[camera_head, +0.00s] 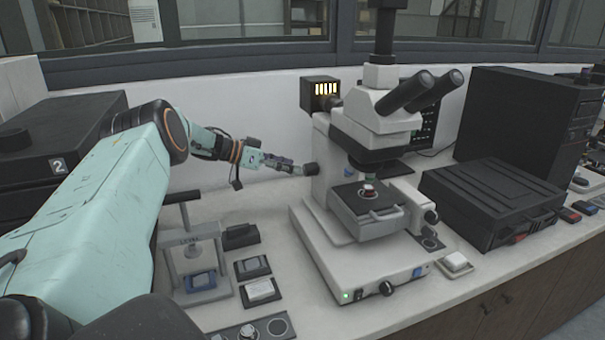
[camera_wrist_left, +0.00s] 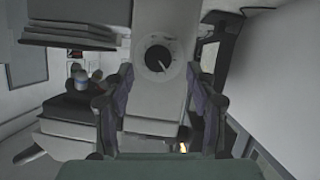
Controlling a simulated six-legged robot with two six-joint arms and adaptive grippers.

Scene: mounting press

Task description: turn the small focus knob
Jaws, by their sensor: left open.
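The white microscope (camera_head: 340,255) stands on the bench, with dark eyepieces at its top. A small dark focus knob (camera_head: 311,169) sits on the left side of its column. In the left wrist view the knob (camera_wrist_left: 159,58) is round and black with a white pointer line, on a pale round disc. My left gripper (camera_head: 297,169) reaches in from the left, its tips close to the knob. In the left wrist view my left gripper (camera_wrist_left: 160,80) is open, one finger on each side of the knob. I cannot tell whether either finger touches it. My right gripper is not in view.
A small press frame (camera_head: 190,250) and little trays (camera_head: 252,268) stand left of the microscope base. A black case (camera_head: 490,200) and a black tower (camera_head: 520,120) are at the right. A lamp box (camera_head: 320,92) sits behind the column. The wall runs close behind.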

